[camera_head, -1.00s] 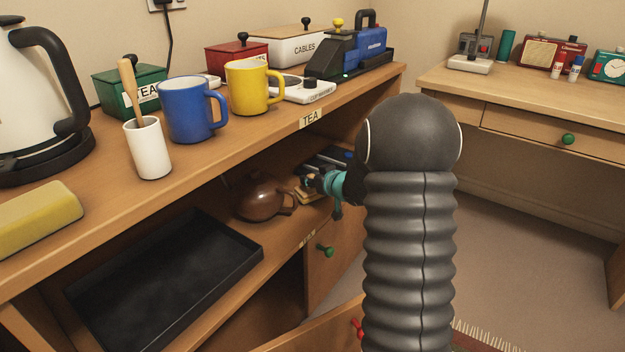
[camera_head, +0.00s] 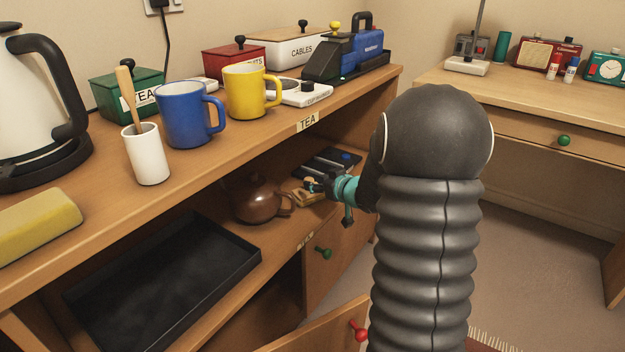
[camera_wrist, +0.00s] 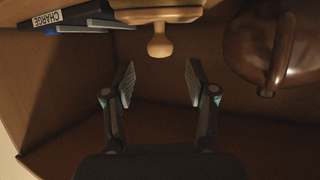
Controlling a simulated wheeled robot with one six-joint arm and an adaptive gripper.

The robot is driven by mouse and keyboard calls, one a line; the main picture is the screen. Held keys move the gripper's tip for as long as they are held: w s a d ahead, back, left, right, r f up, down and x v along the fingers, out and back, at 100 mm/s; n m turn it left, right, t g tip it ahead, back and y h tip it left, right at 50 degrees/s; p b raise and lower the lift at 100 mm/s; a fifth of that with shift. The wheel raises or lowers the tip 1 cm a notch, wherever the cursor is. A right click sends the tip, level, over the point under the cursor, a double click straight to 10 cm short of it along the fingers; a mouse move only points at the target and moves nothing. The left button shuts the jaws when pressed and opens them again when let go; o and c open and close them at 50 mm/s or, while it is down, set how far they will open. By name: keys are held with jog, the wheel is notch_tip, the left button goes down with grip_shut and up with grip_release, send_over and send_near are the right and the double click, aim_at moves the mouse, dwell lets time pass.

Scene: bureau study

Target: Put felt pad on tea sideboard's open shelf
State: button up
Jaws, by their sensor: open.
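The felt pad, a tan block with a round wooden knob (camera_wrist: 160,42), sits on the sideboard's open shelf (camera_head: 285,238). It also shows in the head view (camera_head: 308,199), beside the brown teapot, partly hidden by my gripper. My gripper (camera_wrist: 160,84) is open and empty; the knob lies just beyond its fingertips, apart from them. In the head view my gripper (camera_head: 328,188) reaches into the shelf from the right. The sideboard (camera_head: 240,140) carries a TEA label on its top edge.
The brown teapot (camera_head: 256,200) stands close to the pad; it also shows at right in the wrist view (camera_wrist: 252,45). A dark item labelled CHARGE (camera_wrist: 85,16) lies on the other side. A black tray (camera_head: 165,285) fills the shelf's near left. The sideboard top bounds the shelf above.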

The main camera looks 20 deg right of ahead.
jog(key=s+a+r+m+g+h, duration=0.25)
jog(key=s+r+h, duration=0.35)
jog(key=s+r, duration=0.75)
jog(key=s+a+f+g+y, duration=0.1)
jog(key=s+a, duration=0.5)
jog(key=s, duration=0.6)
jog(key=s+a+f+g+y, duration=0.2)
jog(key=s+a, duration=0.5)
jog(key=s, duration=0.5)
jog(key=shift+f+g+p, duration=0.4)
jog(key=shift+f+g, duration=0.15)
jog(key=shift+g, duration=0.6)
jog(key=shift+s, duration=0.15)
